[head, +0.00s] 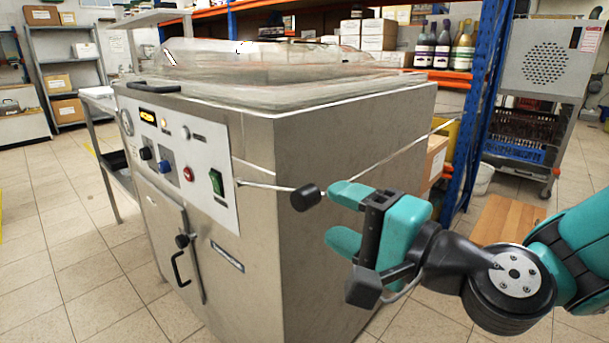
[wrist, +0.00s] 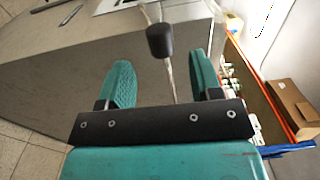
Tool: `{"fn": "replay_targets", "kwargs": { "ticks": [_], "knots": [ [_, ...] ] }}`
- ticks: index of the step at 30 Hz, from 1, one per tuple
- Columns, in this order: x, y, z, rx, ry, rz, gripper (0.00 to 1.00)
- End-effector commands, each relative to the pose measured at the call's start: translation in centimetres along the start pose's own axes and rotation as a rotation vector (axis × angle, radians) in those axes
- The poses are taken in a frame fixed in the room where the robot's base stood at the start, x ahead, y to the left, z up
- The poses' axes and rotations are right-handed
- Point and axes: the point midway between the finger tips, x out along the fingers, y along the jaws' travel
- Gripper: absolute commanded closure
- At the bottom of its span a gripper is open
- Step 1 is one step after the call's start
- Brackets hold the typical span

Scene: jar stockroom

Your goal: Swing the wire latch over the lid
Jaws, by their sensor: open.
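The wire latch (head: 395,154) is a thin metal bail across the upper side of a steel vacuum-type machine, with a black knob (head: 305,197) near the front right corner. The knob also shows in the wrist view (wrist: 160,40). The lid (head: 265,62) is a clear domed cover on top of the machine; the wire lies below its level. My gripper (head: 340,217) is open and empty, just right of the knob. In the wrist view the knob appears ahead of and between the two teal fingers, with no finger visibly closed on it.
The steel machine body (head: 325,170) stands close to my gripper, with a control panel (head: 180,160) on its left face. Blue-and-orange shelving (head: 480,110) with bottles and boxes stands behind at right. A wooden board (head: 505,218) lies at right. Tiled floor is clear at left.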

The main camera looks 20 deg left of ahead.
Motion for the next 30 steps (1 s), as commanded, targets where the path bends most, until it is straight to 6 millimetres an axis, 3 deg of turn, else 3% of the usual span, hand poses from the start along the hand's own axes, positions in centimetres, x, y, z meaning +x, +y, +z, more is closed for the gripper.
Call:
{"fn": "replay_targets", "kwargs": {
  "ticks": [3, 9, 22, 23, 30],
  "knots": [
    [2.7, -0.5, 0.1, -0.001, -0.004, -0.001, 0.41],
    [5.7, -0.2, 0.1, -0.002, -0.002, -0.001, 0.41],
    [6.9, 0.0, 0.0, 0.001, 0.001, -0.001, 0.41],
    [6.9, 0.0, 0.0, 0.001, 0.001, -0.001, 0.43],
    [6.8, 0.0, 0.0, 0.001, 0.001, -0.001, 0.98]
  ]
}}
